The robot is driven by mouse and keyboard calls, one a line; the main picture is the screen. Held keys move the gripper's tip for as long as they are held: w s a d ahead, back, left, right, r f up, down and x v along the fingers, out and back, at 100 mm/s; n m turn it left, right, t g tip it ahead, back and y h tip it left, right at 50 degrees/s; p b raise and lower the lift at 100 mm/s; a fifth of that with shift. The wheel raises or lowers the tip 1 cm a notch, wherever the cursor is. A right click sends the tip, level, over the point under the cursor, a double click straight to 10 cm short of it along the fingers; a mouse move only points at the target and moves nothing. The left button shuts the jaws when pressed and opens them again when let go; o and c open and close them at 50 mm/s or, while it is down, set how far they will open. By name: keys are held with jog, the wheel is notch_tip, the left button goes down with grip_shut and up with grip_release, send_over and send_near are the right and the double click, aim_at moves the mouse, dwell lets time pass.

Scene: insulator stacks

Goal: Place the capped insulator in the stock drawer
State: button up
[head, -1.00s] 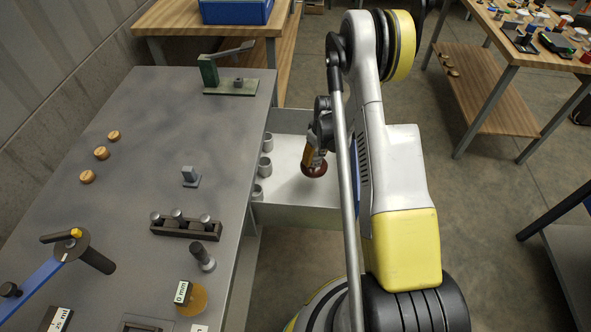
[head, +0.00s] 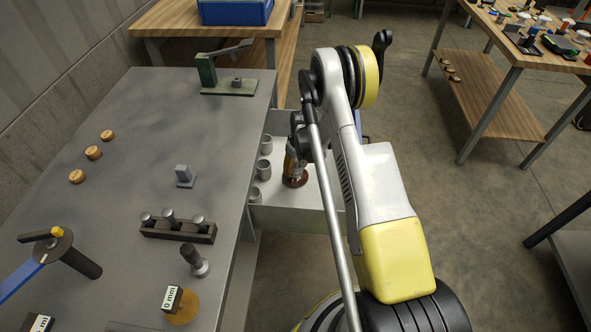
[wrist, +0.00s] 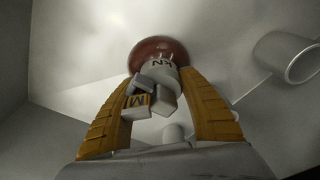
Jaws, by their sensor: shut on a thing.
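The capped insulator, a red-brown disc (head: 296,182) with a grey metal cap, is held by my gripper (head: 294,166). In the wrist view my gripper (wrist: 158,78) has its two yellow fingers closed on either side of the grey cap, which bears "KN" lettering. The brown disc (wrist: 152,48) lies beyond the fingertips. The open stock drawer (head: 300,216) is a pale metal tray at the right side of the grey bench. The insulator is over or inside the drawer, right of its grey cups. I cannot tell whether it touches the floor. My arm hides the drawer's right part.
Three grey cups (head: 265,146) line the drawer's left side; one cup (wrist: 288,57) shows close on the right in the wrist view. The grey bench (head: 130,150) holds a clamp (head: 228,86), a dark rack (head: 178,230) and wooden discs (head: 93,152).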

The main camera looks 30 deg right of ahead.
jog(key=o, duration=1.4)
jog(key=shift+r, duration=0.1)
